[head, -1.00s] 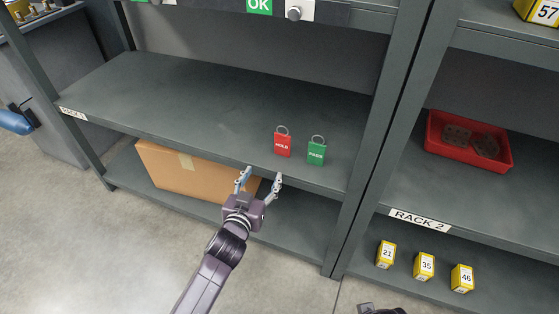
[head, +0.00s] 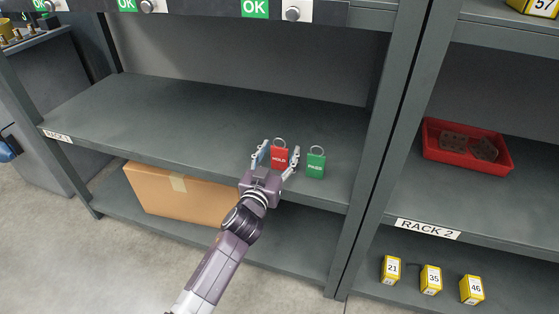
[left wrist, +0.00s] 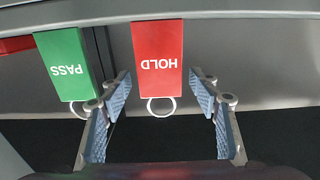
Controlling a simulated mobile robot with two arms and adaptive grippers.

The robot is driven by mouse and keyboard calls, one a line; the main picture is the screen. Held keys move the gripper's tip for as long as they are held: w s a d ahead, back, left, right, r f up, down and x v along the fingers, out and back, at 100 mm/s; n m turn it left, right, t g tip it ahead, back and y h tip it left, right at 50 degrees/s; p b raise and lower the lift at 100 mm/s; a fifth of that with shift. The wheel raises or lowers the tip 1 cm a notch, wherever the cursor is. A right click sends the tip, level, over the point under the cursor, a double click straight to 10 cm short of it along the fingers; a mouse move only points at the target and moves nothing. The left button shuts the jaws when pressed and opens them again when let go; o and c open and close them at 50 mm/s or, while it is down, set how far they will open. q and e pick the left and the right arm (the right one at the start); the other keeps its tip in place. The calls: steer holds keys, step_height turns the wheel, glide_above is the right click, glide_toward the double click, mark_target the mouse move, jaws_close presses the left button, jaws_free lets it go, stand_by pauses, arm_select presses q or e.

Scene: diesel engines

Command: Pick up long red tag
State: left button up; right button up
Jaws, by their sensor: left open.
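The red HOLD tag (head: 280,156) stands on the middle shelf of the left rack, with a metal ring at its top. In the left wrist view the red tag (left wrist: 158,58) appears upside down between the open fingers, with gaps on both sides. My left gripper (head: 276,157) is open around the tag, one finger on each side, and holds nothing; its fingers also show in the left wrist view (left wrist: 160,110). The green PASS tag (head: 316,163) stands just to the right, close to the right finger. My right gripper is not in view.
The shelf (head: 190,115) is clear left of the tags. A cardboard box (head: 180,195) sits on the shelf below. A rack post (head: 375,150) stands to the right. Rack 2 holds a red tray (head: 435,152) and several yellow numbered blocks (head: 431,279).

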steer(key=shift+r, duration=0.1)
arm_select(q)
steer(key=shift+c, duration=0.4)
steer(key=c, duration=1)
steer(key=shift+r, duration=0.1)
